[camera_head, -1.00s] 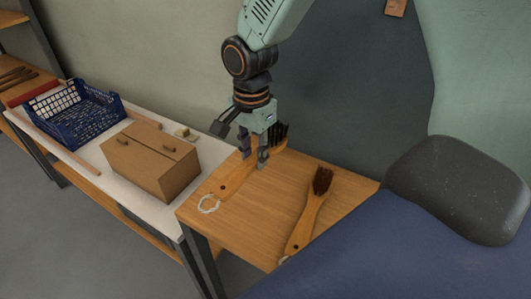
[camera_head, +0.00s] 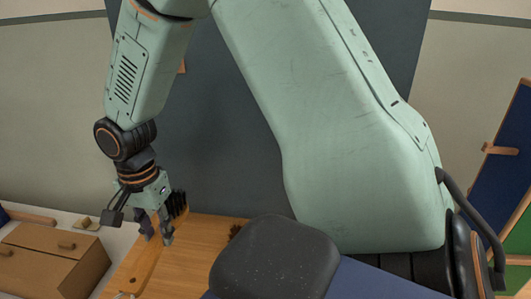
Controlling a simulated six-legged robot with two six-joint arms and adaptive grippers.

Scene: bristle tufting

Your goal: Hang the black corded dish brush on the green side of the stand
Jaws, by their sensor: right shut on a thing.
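The black-bristled brush has its bristles (camera_head: 178,204) just behind my right gripper (camera_head: 157,238), and its wooden handle (camera_head: 138,268) runs down toward the lower left. My right gripper points down and is shut on this brush at the wooden table. I cannot tell whether the brush is clear of the tabletop. The stand shows in part at the right edge, with a blue panel (camera_head: 512,150), a green panel (camera_head: 518,240) and a wooden peg (camera_head: 500,150). My left gripper is not in view.
A second brush's dark bristles (camera_head: 234,231) show on the wooden table (camera_head: 200,232), mostly hidden behind my own dark body part. A cardboard-brown box (camera_head: 50,262) stands on the white table at the left. A dark panel stands behind the wooden table.

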